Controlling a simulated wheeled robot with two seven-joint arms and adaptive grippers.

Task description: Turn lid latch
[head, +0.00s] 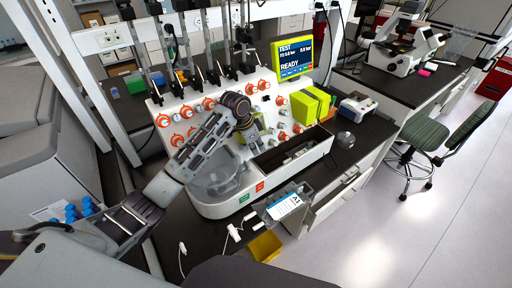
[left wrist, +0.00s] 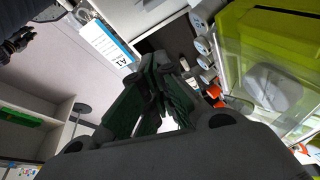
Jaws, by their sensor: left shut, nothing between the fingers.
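The white cell processor (head: 222,208) stands on the dark bench, with orange-ringed knobs across its panel. A clear rounded cover (head: 215,178) is at its front left. My left arm reaches over it, and my left gripper (head: 252,136) is shut and empty in front of the panel. In the left wrist view the green-padded fingers (left wrist: 156,95) are together. To their right is a clear-walled part (left wrist: 270,92) with a yellow-green edge (left wrist: 285,35). I cannot pick out the lid latch; the gripper and arm may hide it. My right gripper does not show.
An A1-labelled pack (head: 284,206) hangs at the front. Floor at the right is clear beside a green chair (head: 424,133).

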